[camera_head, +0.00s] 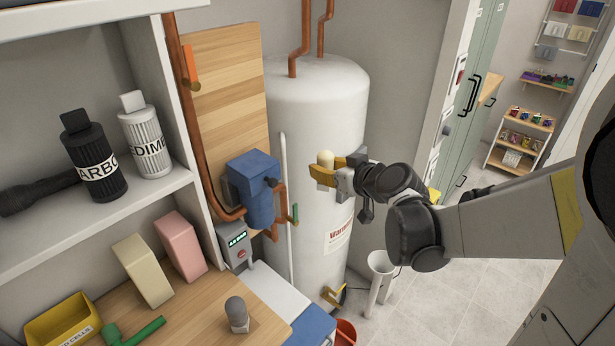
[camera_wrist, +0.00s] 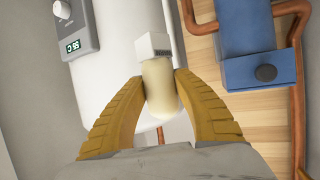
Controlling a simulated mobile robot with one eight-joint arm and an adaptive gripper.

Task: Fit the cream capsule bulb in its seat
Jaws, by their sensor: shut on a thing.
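The cream capsule bulb (camera_head: 325,159) is held between the yellow fingers of my gripper (camera_head: 326,175), in front of the white tank. In the wrist view the cream bulb (camera_wrist: 160,90) is pinched between the two finger tips (camera_wrist: 160,88). A white square block (camera_wrist: 153,45) with a small dark mark adjoins its far end; I take it to be the bulb's base. The gripper is shut on the bulb and clear of the bench and shelf. I cannot make out the bulb's seat in either view.
The white tank (camera_head: 316,110) stands behind my gripper. A blue housing (camera_head: 252,184) on copper pipes and a grey display box (camera_head: 235,243) are to its left. The wooden bench (camera_head: 195,312) holds a grey capsule (camera_head: 237,314), cream and pink blocks, and a yellow bin (camera_head: 62,322).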

